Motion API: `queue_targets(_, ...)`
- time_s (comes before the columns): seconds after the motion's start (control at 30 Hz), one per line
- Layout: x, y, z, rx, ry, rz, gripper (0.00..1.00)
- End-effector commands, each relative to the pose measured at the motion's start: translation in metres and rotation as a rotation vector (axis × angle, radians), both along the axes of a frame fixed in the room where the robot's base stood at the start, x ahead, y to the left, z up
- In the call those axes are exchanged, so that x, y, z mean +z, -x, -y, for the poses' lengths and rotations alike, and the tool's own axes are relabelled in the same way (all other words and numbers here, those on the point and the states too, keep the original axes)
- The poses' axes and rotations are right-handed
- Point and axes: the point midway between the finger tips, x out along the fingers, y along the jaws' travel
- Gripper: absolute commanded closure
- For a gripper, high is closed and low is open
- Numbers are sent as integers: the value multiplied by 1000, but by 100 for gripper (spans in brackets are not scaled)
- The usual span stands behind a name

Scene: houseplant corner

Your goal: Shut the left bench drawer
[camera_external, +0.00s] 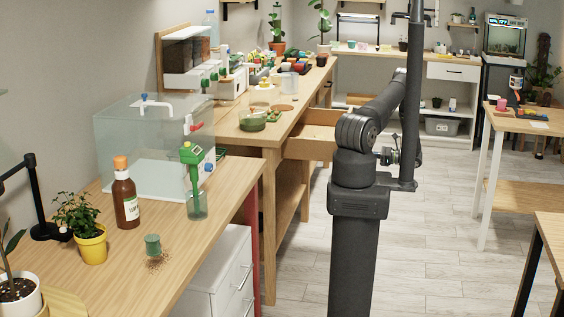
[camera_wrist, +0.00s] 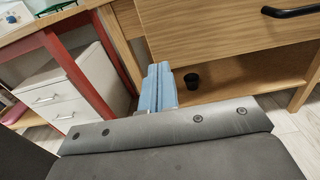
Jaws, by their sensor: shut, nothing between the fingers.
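The left bench drawer (camera_external: 308,149) is pulled out from the wooden bench, towards the right in the external view, with its open top showing. In the wrist view its wooden front panel (camera_wrist: 215,35) fills the upper right, with a black bar handle (camera_wrist: 293,11) at the top edge. My gripper (camera_external: 389,156) is to the right of the drawer in the external view, partly hidden by my arm. In the wrist view the light blue fingers of my gripper (camera_wrist: 158,86) are together and empty, below the drawer front in the picture. I cannot tell whether they touch it.
A black cup (camera_wrist: 192,80) stands on the bench's lower shelf. A white drawer cabinet (camera_wrist: 62,95) and a red post (camera_wrist: 82,78) are to the left. Pots and tools crowd the bench top (camera_external: 300,100). Open floor (camera_external: 440,215) lies right of my arm.

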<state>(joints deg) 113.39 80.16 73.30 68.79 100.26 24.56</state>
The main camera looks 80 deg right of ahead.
Motion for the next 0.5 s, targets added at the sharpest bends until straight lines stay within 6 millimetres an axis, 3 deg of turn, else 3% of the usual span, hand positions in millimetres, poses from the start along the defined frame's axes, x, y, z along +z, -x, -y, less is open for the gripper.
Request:
queue_targets(0.2,0,-48,0,3,-2,1,100)
queue_targets(0.5,0,-83,0,1,-2,0,100)
